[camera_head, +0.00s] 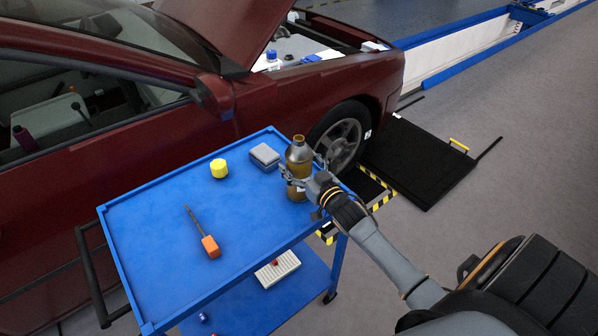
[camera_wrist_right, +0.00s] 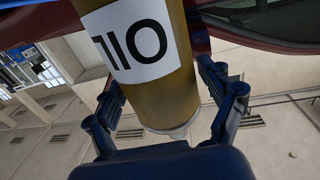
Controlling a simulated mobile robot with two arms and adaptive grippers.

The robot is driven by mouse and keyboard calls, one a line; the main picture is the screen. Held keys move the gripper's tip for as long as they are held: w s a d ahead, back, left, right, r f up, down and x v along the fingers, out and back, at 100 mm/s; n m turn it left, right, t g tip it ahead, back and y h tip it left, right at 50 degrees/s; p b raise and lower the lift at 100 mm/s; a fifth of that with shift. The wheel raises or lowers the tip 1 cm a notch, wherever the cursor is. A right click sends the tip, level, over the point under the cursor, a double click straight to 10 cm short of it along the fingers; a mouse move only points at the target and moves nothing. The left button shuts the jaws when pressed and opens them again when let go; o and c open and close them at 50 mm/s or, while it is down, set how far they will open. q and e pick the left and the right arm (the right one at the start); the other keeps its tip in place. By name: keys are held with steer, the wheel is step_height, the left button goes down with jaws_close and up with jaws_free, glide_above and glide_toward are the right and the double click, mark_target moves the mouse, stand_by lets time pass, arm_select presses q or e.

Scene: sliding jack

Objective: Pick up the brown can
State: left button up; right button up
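The brown can (camera_head: 298,158), a bottle-shaped tin with a narrower neck, stands upright near the right edge of the blue cart top. My right gripper (camera_head: 301,179) is at the can's middle, with a finger on either side. In the right wrist view the can (camera_wrist_right: 178,92) fills the space between the fingers of the gripper (camera_wrist_right: 163,80), and its white label with black letters shows upside down. The fingers look spread, with a narrow gap at the right side; contact on the left is unclear. My left gripper is not in view.
The blue cart (camera_head: 160,250) also holds a grey box (camera_head: 264,156), a yellow piece (camera_head: 219,168) and an orange-handled screwdriver (camera_head: 209,245). A dark red car (camera_head: 290,100) stands close behind. A white ribbed item (camera_head: 277,269) lies on the lower shelf.

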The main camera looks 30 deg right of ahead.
steer(key=c, duration=1.1)
steer(key=shift+r, duration=0.1)
steer(key=shift+c, duration=0.5)
